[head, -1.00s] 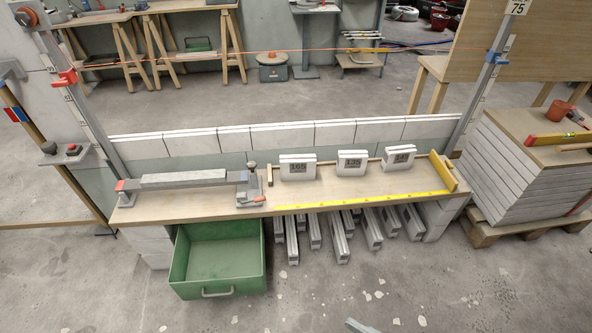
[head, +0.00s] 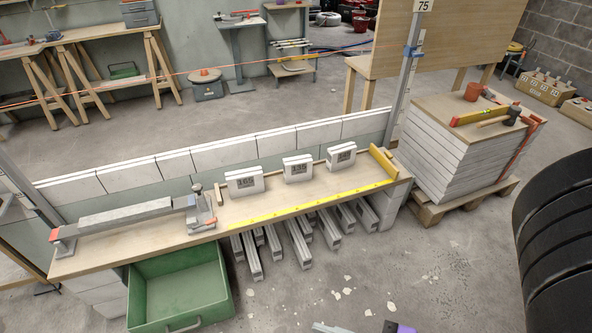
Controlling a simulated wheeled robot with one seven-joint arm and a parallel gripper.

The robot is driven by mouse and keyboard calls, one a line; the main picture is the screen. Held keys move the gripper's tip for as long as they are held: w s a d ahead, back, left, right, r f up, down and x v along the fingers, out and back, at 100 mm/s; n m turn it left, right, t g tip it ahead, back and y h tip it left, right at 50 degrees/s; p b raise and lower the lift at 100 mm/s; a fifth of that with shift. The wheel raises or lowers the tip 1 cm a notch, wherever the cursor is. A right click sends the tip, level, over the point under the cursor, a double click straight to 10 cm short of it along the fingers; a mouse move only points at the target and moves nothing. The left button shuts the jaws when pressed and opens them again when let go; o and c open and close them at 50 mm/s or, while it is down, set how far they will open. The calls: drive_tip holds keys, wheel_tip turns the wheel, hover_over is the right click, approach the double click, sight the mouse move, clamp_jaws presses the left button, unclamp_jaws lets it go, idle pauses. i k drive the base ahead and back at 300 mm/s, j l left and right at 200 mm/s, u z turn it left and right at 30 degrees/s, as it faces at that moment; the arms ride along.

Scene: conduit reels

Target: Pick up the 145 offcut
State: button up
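The 145 offcut (head: 341,156) is a small white block with a dark label, standing upright on the wooden bench board (head: 265,222). It is the rightmost of three such blocks; its number is blurred now but looks like 145 in the earlier view. The 135 offcut (head: 297,169) and the 165 offcut (head: 245,181) stand to its left, apart from it. Only small grey and purple parts, seemingly my gripper (head: 362,328), show at the bottom edge. They are far from the offcuts, and their opening is cut off.
A yellow rule (head: 310,207) lies along the bench front. A clamped grey length (head: 125,214) lies at left, above a green bin (head: 180,290). Conduit lengths (head: 300,243) lie under the bench. A stacked pallet (head: 450,150) stands right. Floor in front is mostly clear.

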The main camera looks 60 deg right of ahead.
sight(339, 157)
drive_tip(key=z, duration=1.7)
drive_tip(key=i+j+u, duration=0.15)
drive_tip(key=i+j, duration=0.15)
drive_tip(key=i, duration=0.15)
drive_tip(key=i+j+u, duration=0.15)
drive_tip(key=i+j, duration=0.15)
drive_tip(key=i, duration=0.2)
